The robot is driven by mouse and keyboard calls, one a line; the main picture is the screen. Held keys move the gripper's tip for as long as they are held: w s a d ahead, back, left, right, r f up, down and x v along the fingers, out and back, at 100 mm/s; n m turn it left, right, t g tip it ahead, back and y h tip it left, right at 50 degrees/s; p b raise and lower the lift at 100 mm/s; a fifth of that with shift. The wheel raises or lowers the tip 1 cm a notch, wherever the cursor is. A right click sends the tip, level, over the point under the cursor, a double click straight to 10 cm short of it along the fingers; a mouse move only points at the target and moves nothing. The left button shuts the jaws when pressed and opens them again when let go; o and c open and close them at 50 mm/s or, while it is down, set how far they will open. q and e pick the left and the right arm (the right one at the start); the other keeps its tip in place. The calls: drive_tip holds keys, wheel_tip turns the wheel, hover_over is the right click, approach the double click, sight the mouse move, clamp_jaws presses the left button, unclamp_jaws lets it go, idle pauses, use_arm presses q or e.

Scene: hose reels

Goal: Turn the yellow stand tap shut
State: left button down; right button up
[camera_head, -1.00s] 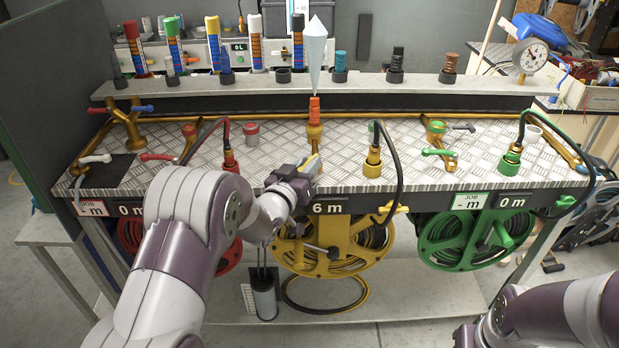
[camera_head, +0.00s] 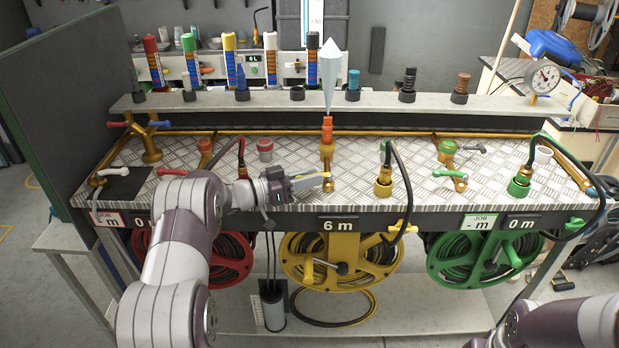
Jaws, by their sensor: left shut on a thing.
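The yellow stand tap (camera_head: 327,152) stands near the middle of the metal-topped bench, a brass post with an orange nozzle (camera_head: 327,128) on top. A pale blue, pointed plume (camera_head: 331,75) rises from the nozzle. The tap's yellow lever (camera_head: 311,175) lies roughly sideways, to the left of the post. My left gripper (camera_head: 318,182) reaches in from the left and is shut on the lever, partly hiding it. Part of my right arm shows at the lower right; its gripper is outside the view.
A red-capped fitting (camera_head: 265,149) stands left of the tap. A yellow-collared hose fitting (camera_head: 383,183) stands to the right, and a green-handled tap (camera_head: 449,174) farther right. A yellow hose reel (camera_head: 341,265) hangs below the bench front. A shelf (camera_head: 420,106) with marker-like tubes runs behind.

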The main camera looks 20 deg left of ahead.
idle(0.3)
use_arm(q)
drive_tip(key=shift+r, duration=0.1)
drive_tip(key=c, duration=1.1)
unclamp_jaws()
drive_tip(key=shift+w, duration=0.1)
drive_tip(key=shift+a, duration=0.1)
